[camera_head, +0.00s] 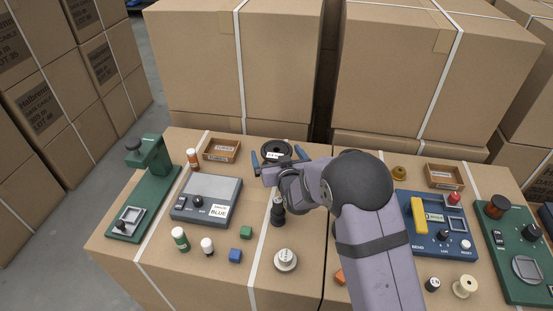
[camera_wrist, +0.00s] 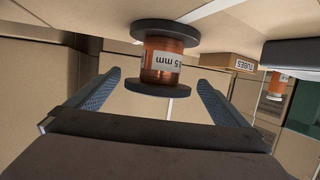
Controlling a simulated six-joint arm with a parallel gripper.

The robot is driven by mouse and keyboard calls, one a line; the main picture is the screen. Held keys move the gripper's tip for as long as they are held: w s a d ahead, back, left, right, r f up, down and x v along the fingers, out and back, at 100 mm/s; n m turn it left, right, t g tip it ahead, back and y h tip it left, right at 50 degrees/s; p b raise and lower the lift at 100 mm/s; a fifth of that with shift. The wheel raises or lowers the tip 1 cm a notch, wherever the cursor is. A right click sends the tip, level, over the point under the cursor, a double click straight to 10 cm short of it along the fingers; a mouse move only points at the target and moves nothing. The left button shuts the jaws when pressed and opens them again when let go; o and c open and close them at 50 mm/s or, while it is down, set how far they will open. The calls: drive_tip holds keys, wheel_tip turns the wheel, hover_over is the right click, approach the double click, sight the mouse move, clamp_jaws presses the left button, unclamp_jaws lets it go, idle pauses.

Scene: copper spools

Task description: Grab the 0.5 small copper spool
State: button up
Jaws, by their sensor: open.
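A copper spool with black flanges (camera_head: 275,147) stands on the boxes near the back edge. In the wrist view the copper spool (camera_wrist: 163,58) shows orange windings and a white label ending in "5 mm"; the start of the label is not readable. My gripper (camera_head: 277,157) is open, its two blue fingers spread to the left and right of the spool. In the wrist view my gripper (camera_wrist: 159,82) has the spool ahead, centred between the fingertips. I see no contact. My wrist hides part of the spool's front in the head view.
A grey scale (camera_head: 207,200) and a green press (camera_head: 145,190) are to the left. A tray marked "TUBES" (camera_head: 221,149) stands beside the spool. A black bottle (camera_head: 278,212) is in front. A blue device (camera_head: 436,225) is right of my arm. Tall cartons (camera_head: 245,65) close the back.

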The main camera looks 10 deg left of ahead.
sight(274, 145)
drive_tip(key=shift+p+x, duration=0.65)
drive_tip(key=shift+x, duration=1.95)
drive_tip(key=shift+d, duration=0.15)
drive_tip(key=shift+c, duration=0.5)
drive_tip(key=c, duration=1.5)
drive_tip(key=shift+w+r, duration=0.15)
drive_tip(key=shift+r, duration=0.1)
drive_tip(key=shift+c, duration=0.6)
drive_tip(key=shift+r, duration=0.15)
wheel_tip(274, 145, up, 10)
drive_tip(key=shift+f+b, duration=0.15)
drive_tip(key=shift+b, duration=0.5)
